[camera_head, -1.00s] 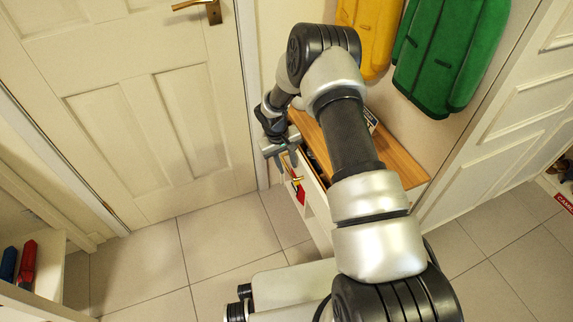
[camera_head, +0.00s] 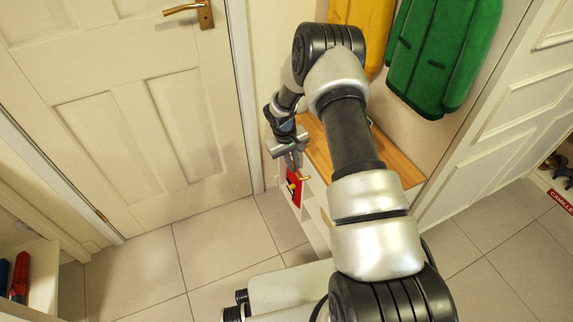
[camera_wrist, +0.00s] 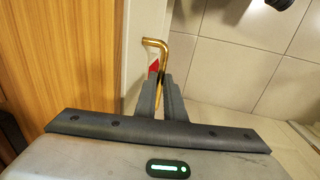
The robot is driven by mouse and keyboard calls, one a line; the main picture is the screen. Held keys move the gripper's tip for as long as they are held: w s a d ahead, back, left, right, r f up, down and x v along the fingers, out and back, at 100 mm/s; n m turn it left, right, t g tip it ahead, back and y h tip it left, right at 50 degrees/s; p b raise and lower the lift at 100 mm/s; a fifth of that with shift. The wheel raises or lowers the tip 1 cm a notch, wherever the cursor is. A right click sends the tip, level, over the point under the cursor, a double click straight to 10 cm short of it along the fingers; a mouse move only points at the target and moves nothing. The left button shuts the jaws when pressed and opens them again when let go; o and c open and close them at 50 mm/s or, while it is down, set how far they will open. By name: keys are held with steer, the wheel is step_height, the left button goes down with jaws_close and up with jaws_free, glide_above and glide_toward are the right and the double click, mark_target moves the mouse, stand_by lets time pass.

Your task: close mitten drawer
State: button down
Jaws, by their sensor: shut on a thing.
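The mitten drawer has a white front with a red label (camera_head: 294,188) bearing a yellow mark, on the left end of a wood-topped white cabinet (camera_head: 402,164). My gripper (camera_head: 294,163) is at the drawer front. In the wrist view my gripper (camera_wrist: 163,85) is shut on the brass drawer handle (camera_wrist: 155,43), which pokes out past the fingertips; it also shows in the head view (camera_head: 304,178). A bit of the red label (camera_wrist: 154,67) shows beside the fingers. No open gap shows behind the drawer front; my arm hides part of the cabinet.
A panelled door (camera_head: 120,120) stands at the left. Yellow and green coats (camera_head: 440,60) hang above the cabinet. Tiled floor (camera_head: 220,235) is clear in front of it. A shelf with a red shoe (camera_head: 20,277) is at the lower left.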

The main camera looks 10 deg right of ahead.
steer(key=shift+d, duration=0.3)
steer(key=c, duration=1.8)
jaws_free()
steer(key=shift+c, duration=0.2)
steer(key=a+r+p, duration=0.3)
steer(key=r+p, duration=0.1)
steer(key=r, duration=1.3)
steer(key=shift+s, duration=0.3)
steer(key=shift+a+r, duration=0.1)
